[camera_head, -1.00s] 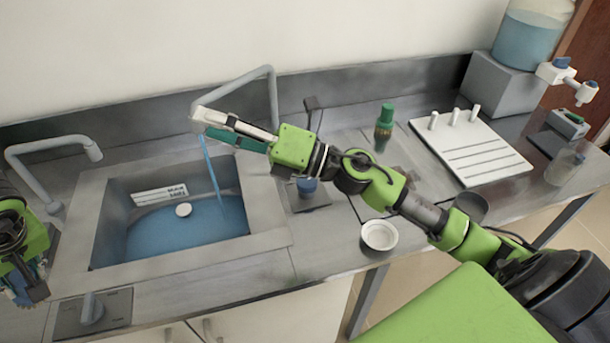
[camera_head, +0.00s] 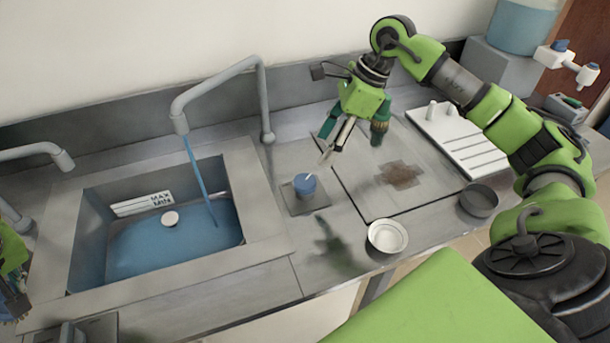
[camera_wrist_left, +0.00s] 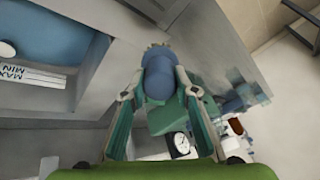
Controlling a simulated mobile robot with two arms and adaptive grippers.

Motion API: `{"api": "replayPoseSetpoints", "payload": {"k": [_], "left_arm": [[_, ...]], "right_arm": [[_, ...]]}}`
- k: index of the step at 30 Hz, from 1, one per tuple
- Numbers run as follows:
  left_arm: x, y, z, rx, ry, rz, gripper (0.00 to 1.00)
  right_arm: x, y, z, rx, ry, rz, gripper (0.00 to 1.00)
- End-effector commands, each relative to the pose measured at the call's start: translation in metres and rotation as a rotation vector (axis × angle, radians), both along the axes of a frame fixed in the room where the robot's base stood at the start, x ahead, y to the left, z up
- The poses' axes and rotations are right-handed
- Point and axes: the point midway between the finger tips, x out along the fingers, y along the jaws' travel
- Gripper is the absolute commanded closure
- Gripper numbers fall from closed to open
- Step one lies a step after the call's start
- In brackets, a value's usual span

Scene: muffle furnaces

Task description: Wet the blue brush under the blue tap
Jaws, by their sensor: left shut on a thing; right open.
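A blue brush (camera_wrist_left: 157,78) is between the fingers of my left gripper (camera_wrist_left: 153,90) in the left wrist view, which is shut on it. In the head view my left gripper (camera_head: 14,285) is cut off at the left edge. The middle tap (camera_head: 180,122) pours a blue stream (camera_head: 202,180) into the sink (camera_head: 255,225), where blue water (camera_head: 150,245) stands. A blue knob (camera_head: 305,184) sits on a small plate right of the sink. My right gripper (camera_head: 325,150) is open and empty, just behind and above the knob, pointing down towards it.
A second tap (camera_head: 58,160) stands at the left. A white dish (camera_head: 387,237) and a dark dish (camera_head: 480,199) sit near the front edge. A white rack (camera_head: 460,140) stands at the right.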

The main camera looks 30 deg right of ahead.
Motion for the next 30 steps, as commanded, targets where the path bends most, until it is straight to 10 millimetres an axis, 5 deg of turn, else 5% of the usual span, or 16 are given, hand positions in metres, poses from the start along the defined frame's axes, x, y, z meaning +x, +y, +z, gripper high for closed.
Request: {"api": "replayPoseSetpoints", "payload": {"k": [21, 30], "left_arm": [[0.000, 0.000, 0.020, 0.000, 0.000, 0.000, 0.89], [0.000, 0.000, 0.021, 0.001, -0.001, 0.000, 0.89]], "right_arm": [[0.022, 0.032, -0.100, -0.009, 0.007, -0.002, 0.44], [0.024, 0.035, -0.110, -0.010, 0.005, -0.001, 0.44]]}}
